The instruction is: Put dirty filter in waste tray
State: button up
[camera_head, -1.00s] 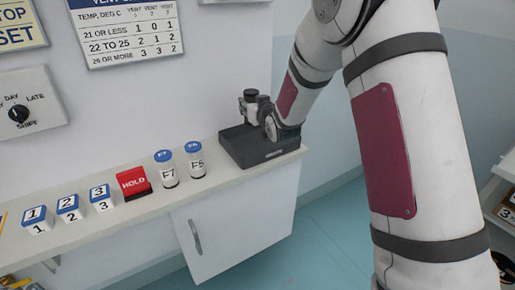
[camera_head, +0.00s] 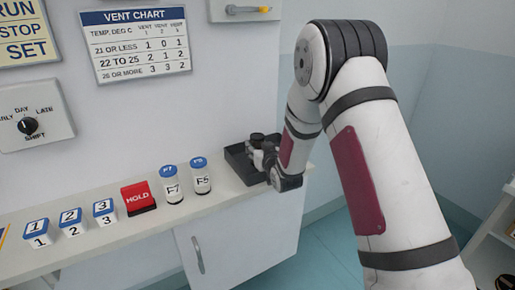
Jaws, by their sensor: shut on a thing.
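The waste tray (camera_head: 235,160) is a black open tray on the right end of the shelf. My gripper (camera_head: 261,151) is at the tray, partly hidden by my own wrist. It is shut on the dirty filter (camera_head: 257,138), a small thing whose dark top shows above the fingers. The filter is low over or inside the tray; I cannot tell whether it touches the tray floor.
Two blue-capped jars, F7 (camera_head: 171,187) and F5 (camera_head: 201,178), stand left of the tray. Further left are a red HOLD block (camera_head: 138,197) and several numbered blue-and-white blocks (camera_head: 71,222). A wall panel with a dial (camera_head: 30,122) and a vent chart (camera_head: 137,42) hang above.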

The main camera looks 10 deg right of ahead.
jog(key=o, duration=1.2)
jog(key=shift+f, duration=0.15)
